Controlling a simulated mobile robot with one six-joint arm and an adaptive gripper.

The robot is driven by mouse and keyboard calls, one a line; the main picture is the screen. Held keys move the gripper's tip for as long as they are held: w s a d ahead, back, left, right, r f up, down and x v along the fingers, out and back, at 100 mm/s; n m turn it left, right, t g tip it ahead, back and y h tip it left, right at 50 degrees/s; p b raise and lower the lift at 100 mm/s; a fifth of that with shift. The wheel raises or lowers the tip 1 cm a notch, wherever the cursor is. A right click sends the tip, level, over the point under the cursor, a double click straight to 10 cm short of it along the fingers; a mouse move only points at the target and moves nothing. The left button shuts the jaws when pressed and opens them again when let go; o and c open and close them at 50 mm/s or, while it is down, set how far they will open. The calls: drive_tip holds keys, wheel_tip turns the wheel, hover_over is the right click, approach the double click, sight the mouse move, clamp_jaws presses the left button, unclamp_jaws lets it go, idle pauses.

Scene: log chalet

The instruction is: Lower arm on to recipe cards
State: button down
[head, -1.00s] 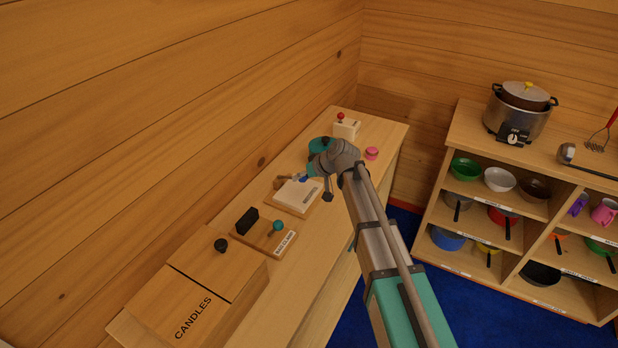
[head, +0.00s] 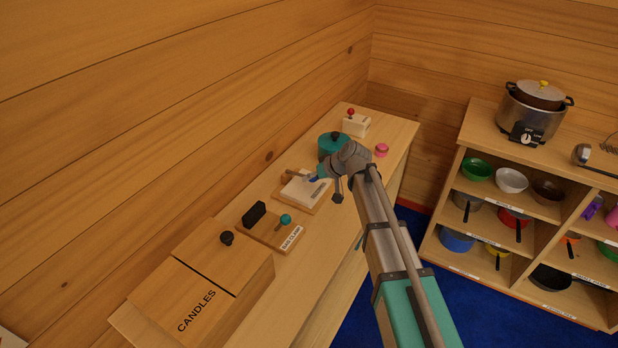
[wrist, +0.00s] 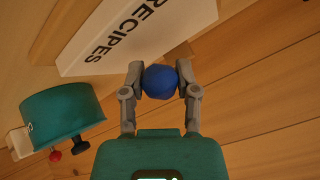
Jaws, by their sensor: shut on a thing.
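The white recipe cards (head: 308,192) lie on a wooden board on the long counter. In the wrist view the white panel lettered RECIPES (wrist: 125,38) fills the upper middle. A short wooden arm (head: 296,173) shows at the back of the cards, with a blue knob (head: 313,178) towards its right end. My gripper (wrist: 160,80) is shut on the round blue knob (wrist: 160,84), one finger on each side. In the head view my gripper (head: 321,174) is at the right of the cards, partly hidden by my wrist. Whether the arm touches the cards cannot be told.
A teal pot (head: 328,146) stands just behind my gripper, with a white box with a red knob (head: 355,124) beyond. A board with a black block (head: 254,214) and teal knob, and the CANDLES box (head: 188,300), are nearer. The log wall (head: 200,120) runs close behind.

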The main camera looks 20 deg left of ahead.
drive_tip(key=shift+c, duration=1.7)
unclamp_jaws()
drive_tip(key=shift+c, duration=0.4)
drive_tip(key=shift+d+r, duration=0.15)
drive_tip(key=shift+r, duration=0.05)
drive_tip(key=c, duration=0.4)
drive_tip(key=shift+w+d+r+m+p, duration=0.15)
drive_tip(key=shift+d+r+m+p, duration=0.3)
drive_tip(key=shift+p, duration=0.35)
drive_tip(key=c, duration=0.5)
drive_tip(key=d+r+m+p, duration=0.3)
drive_tip(key=d+r+m+g+p, duration=0.1)
drive_tip(key=d+r+m+p, duration=0.1)
drive_tip(key=d+r+p, duration=0.1)
drive_tip(key=w+d+r+m+p, duration=0.1)
drive_tip(key=d+r+m+p, duration=0.2)
drive_tip(key=d+r+p, duration=0.1)
drive_tip(key=shift+d+r+m+g+p, duration=0.1)
drive_tip(key=shift+r+m+g+p, duration=0.3)
drive_tip(key=shift+r+p, duration=0.2)
clamp_jaws()
drive_tip(key=shift+d+r+m, duration=0.2)
drive_tip(key=shift+d+m, duration=0.15)
drive_tip(key=shift+d, duration=0.1)
